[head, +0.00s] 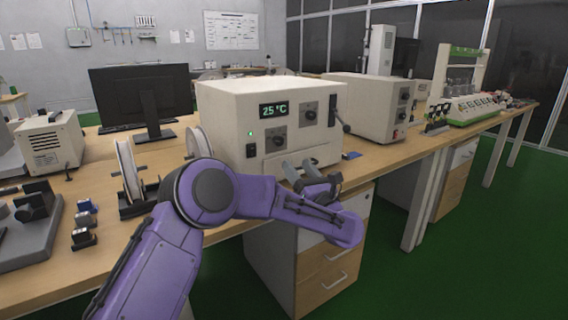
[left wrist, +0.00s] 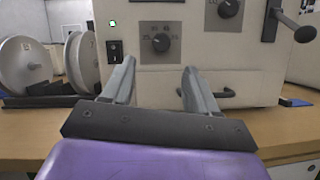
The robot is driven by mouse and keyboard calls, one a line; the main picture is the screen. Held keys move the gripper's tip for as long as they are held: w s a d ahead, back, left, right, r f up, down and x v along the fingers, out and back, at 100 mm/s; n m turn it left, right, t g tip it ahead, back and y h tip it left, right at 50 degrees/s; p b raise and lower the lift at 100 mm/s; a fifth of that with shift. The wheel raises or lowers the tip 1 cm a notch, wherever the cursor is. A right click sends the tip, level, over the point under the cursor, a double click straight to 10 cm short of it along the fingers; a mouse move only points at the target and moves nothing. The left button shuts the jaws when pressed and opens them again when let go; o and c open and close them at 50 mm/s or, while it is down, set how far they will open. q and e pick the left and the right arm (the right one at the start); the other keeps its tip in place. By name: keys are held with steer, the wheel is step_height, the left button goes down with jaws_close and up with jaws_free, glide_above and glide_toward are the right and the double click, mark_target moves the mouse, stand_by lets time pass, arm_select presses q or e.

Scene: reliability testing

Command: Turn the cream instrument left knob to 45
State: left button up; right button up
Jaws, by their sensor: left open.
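My right gripper is in neither view.
A black lever (head: 340,120) sticks out on the instrument's right side. White reels (head: 128,170) stand on the bench to the left. A second cream box (head: 365,105) stands to the right. A drawer cabinet (head: 330,255) is under the bench.

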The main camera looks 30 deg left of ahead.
mark_target(280, 142)
arm_select(q)
steer(key=x, duration=0.9)
steer(key=shift+w+a+p, duration=0.2)
steer(key=shift+a+p, duration=0.05)
steer(key=shift+p, duration=0.05)
steer(key=c, duration=1)
